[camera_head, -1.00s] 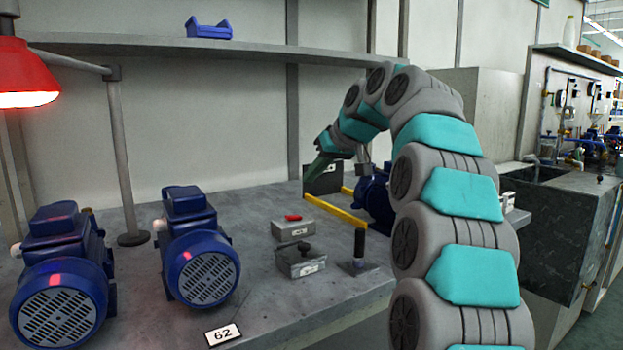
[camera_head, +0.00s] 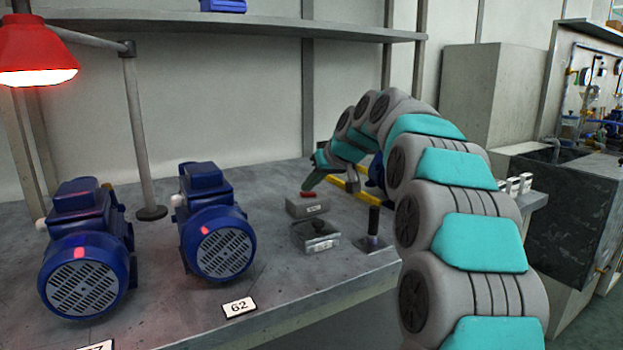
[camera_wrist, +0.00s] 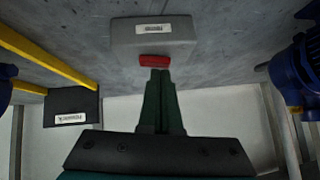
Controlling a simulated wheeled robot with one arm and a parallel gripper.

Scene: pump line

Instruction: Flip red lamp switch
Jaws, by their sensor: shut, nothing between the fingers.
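The red lamp (camera_head: 36,52) hangs at the left in the head view, and its bulb glows. A grey switch box with a red switch (camera_head: 308,194) on top stands on the workbench, and its grey body (camera_head: 307,207) bears a white label. In the wrist view the red switch (camera_wrist: 154,61) lies on the edge of the grey box (camera_wrist: 152,40). My gripper (camera_wrist: 158,74) is shut and empty, its green fingertips right at the red switch. I cannot tell whether they touch.
A second grey box with a dark knob (camera_head: 317,234) and a dark upright handle (camera_head: 374,225) stand close in front. Two blue motors (camera_head: 87,250) (camera_head: 213,225) are to the left. A yellow bar (camera_head: 345,188) lies behind. A shelf (camera_head: 240,30) runs above.

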